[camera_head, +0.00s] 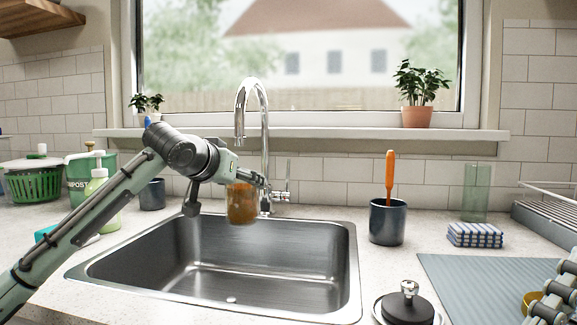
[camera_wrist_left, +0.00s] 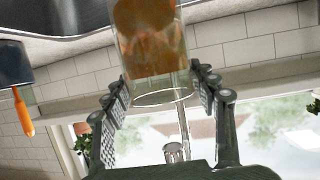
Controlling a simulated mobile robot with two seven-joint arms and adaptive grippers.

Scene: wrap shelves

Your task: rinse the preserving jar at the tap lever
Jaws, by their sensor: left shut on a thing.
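The preserving jar (camera_head: 242,205) is clear glass with orange-brown residue and hangs over the back of the sink. My left gripper (camera_head: 254,181) is shut on it; in the left wrist view the jar (camera_wrist_left: 150,45) sits between the two fingers of that gripper (camera_wrist_left: 165,88). The chrome tap (camera_head: 264,130) rises behind the jar, its spout above and close to it. The tap lever (camera_head: 282,190) is just right of the tap's base, apart from the gripper. I see no water running. Part of my right gripper (camera_head: 556,292) shows at the lower right edge; its jaws are unclear.
The steel sink (camera_head: 335,235) is empty. Right of it stand a dark pot (camera_head: 387,222) with an orange-handled tool, a folded cloth (camera_head: 475,235), a glass (camera_head: 475,192) and a grey mat (camera_head: 450,275). A green basket (camera_head: 35,183) and bottle (camera_head: 98,200) stand left.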

